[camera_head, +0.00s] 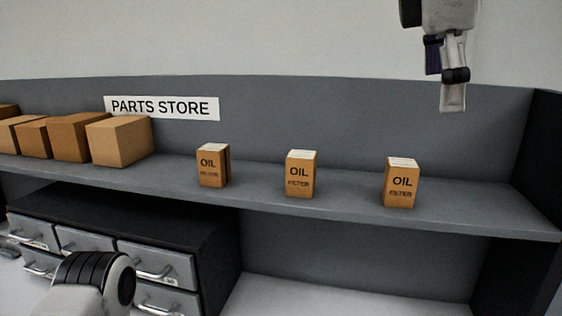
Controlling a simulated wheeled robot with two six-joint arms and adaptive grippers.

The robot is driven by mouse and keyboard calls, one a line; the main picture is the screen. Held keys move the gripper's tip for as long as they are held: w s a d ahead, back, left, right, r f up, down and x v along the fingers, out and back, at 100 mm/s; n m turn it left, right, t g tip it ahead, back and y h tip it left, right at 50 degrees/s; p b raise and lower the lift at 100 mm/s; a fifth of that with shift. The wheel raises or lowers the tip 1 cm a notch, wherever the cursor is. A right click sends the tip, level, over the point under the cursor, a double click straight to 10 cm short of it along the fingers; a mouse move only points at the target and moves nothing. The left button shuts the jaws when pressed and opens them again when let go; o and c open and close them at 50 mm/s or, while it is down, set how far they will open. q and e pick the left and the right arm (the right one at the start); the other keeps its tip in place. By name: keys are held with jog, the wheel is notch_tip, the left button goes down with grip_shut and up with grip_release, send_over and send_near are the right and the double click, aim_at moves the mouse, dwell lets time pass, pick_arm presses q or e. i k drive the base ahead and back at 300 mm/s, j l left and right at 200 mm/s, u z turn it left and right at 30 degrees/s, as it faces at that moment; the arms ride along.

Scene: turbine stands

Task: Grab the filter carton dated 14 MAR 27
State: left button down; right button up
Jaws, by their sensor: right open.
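Three small orange-brown cartons marked OIL FILTER stand upright and apart on the grey shelf (345,207): a left carton (212,167), a middle carton (301,175) and a right carton (402,185). Each has a pale label on its top. No date can be read on any of them, so I cannot tell which is dated 14 MAR 27. My right gripper (452,100) hangs open and empty at the top right, above the right carton and clear of it. My left gripper is out of view; only part of my left arm shows at the lower left.
Several plain brown boxes (121,141) stand at the shelf's left end, beneath a PARTS STORE sign (161,107). A drawer cabinet (205,237) stands below the shelf. A dark side wall (547,155) closes the right end. The shelf between the cartons is clear.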

aim_at(402, 177)
jog(key=k, duration=1.05)
